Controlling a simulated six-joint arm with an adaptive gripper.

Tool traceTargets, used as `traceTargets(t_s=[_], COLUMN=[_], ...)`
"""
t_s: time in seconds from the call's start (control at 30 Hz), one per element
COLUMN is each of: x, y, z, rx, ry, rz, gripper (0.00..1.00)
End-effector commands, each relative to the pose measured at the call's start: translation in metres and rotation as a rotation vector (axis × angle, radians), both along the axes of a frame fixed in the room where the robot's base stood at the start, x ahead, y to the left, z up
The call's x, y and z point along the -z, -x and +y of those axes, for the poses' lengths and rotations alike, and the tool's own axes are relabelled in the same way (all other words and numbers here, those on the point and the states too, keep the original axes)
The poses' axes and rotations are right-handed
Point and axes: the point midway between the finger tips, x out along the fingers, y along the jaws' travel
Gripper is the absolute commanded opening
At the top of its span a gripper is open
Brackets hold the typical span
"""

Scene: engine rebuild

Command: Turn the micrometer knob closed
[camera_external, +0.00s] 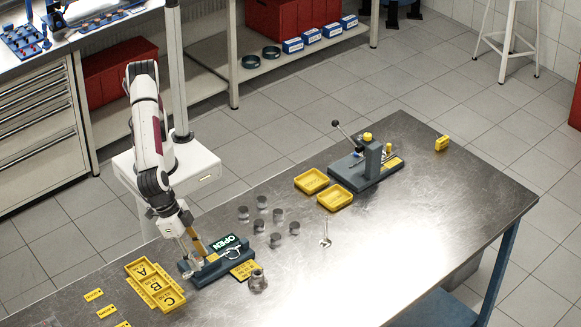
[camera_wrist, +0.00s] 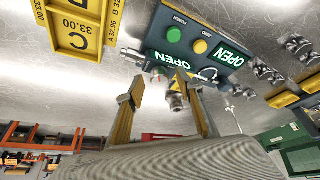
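The micrometer stand (camera_external: 208,273) is a dark blue-grey base on the bench with a green OPEN display (camera_external: 228,242). In the wrist view its panel (camera_wrist: 160,38) shows upside down, with OPEN signs and a green and a yellow button. My gripper (camera_external: 196,250) points down over the left end of the stand. In the wrist view its two yellow fingers (camera_wrist: 165,102) are spread apart.
Yellow trays lettered A, B and C (camera_external: 128,269) lie left of the stand. Several grey cylinders (camera_external: 260,226) stand behind and right of it, and a metal part (camera_external: 258,281) stands close at its right. A lever press (camera_external: 368,165) is farther back. The bench's right front is clear.

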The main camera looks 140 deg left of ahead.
Motion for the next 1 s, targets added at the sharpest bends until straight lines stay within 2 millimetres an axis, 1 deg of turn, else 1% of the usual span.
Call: traceTargets(t_s=[1.0], x=[0.0003], y=[0.0014], z=[0.0030], rx=[0.442], ry=[0.000], rz=[0.001], gripper=[0.37])
